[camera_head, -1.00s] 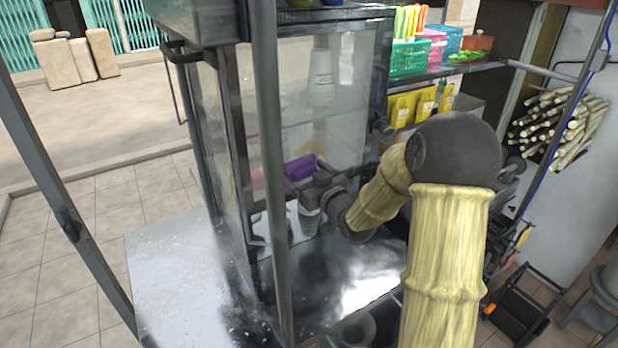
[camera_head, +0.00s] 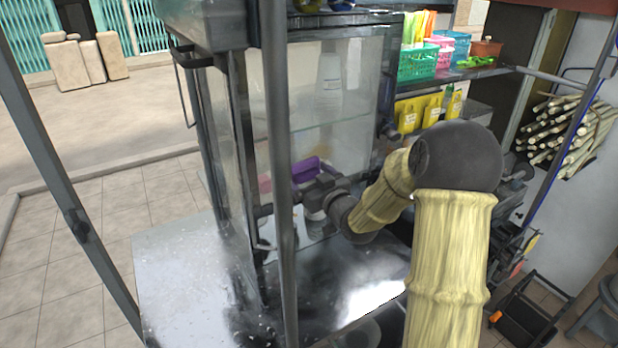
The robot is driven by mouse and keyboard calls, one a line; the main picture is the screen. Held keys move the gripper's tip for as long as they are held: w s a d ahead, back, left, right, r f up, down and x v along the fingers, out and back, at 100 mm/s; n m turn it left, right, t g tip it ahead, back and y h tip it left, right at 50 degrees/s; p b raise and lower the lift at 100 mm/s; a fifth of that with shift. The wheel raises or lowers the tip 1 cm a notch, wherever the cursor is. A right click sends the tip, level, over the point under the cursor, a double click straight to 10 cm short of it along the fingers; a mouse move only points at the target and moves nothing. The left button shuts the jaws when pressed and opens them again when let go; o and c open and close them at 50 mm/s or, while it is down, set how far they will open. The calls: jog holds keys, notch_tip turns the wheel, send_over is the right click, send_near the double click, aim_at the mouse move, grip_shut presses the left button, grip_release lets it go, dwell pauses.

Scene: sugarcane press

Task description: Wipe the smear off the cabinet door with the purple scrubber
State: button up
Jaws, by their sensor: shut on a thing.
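The purple scrubber (camera_head: 306,170) is held up against or very near the glass door of the cabinet (camera_head: 350,98), low on the pane. My gripper (camera_head: 311,187) is shut on the scrubber, which shows just beyond the dark fingers. I cannot tell from this angle whether the scrubber touches the glass. I cannot make out the smear clearly; the scrubber and gripper cover part of the lower pane.
A dark metal post (camera_head: 277,170) stands in front of the cabinet, left of my gripper. A shiny metal counter (camera_head: 190,270) lies below. A shelf with a green basket (camera_head: 417,62) and yellow packets (camera_head: 418,112) is at the right. Sugarcane stalks (camera_head: 570,130) are stacked far right.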

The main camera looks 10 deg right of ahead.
aim_at(337, 154)
jog(key=shift+x, duration=0.8)
jog(key=shift+d, duration=0.1)
jog(key=shift+w+d, duration=0.25)
jog(key=shift+d, duration=0.7)
jog(key=shift+w+d, duration=0.25)
jog(key=shift+d, duration=0.7)
jog(key=shift+w+d, duration=0.25)
jog(key=shift+d, duration=0.35)
jog(key=shift+w+d, duration=0.25)
jog(key=shift+d, duration=0.4)
jog(key=shift+w+d, duration=0.25)
jog(key=shift+d, duration=0.35)
jog(key=shift+d, duration=0.1)
jog(key=shift+w+d+p, duration=0.25)
jog(key=shift+w+d, duration=0.05)
jog(key=shift+d, duration=0.6)
jog(key=shift+w+d+p, duration=0.25)
jog(key=shift+w+d, duration=0.05)
jog(key=shift+d, duration=0.6)
jog(key=shift+r, duration=0.15)
